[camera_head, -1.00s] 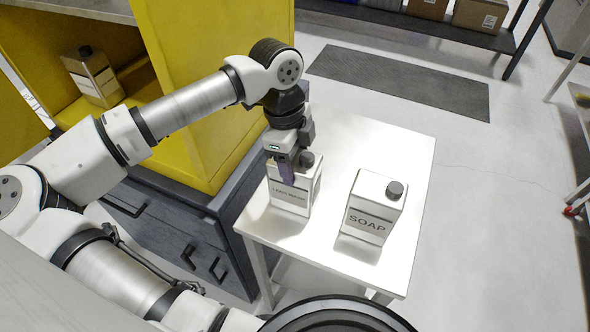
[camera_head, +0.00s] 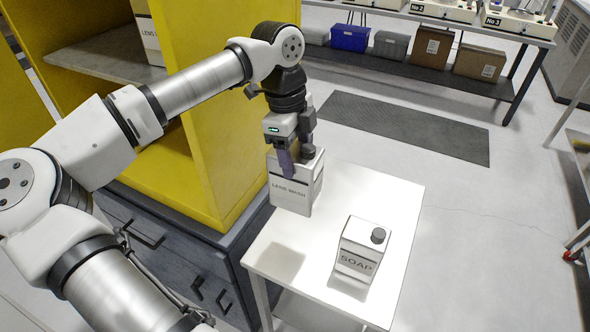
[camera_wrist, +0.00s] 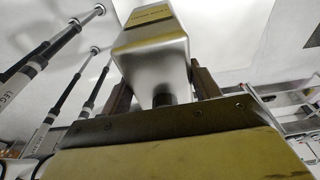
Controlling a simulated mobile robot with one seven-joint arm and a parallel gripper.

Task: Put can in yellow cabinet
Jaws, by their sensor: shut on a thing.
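My gripper (camera_head: 294,165) is shut on the white lens wash can (camera_head: 290,193), its fingers at the can's top. The can is upright and raised above the white table (camera_head: 395,205), with its shadow on the tabletop below. In the wrist view the can (camera_wrist: 152,58) sits between the two fingers (camera_wrist: 162,92). The yellow cabinet (camera_head: 222,130) stands left of the can, its open side facing left and partly hidden by my arm. A second white can, marked SOAP (camera_head: 362,252), stands on the table to the right.
The cabinet has a grey shelf (camera_head: 95,52) with a lens-labelled container (camera_head: 149,35) on it. Dark drawers (camera_head: 165,245) with handles are beneath the cabinet. A dark mat (camera_head: 400,128) lies on the floor behind the table. A back bench (camera_head: 450,28) has boxes below.

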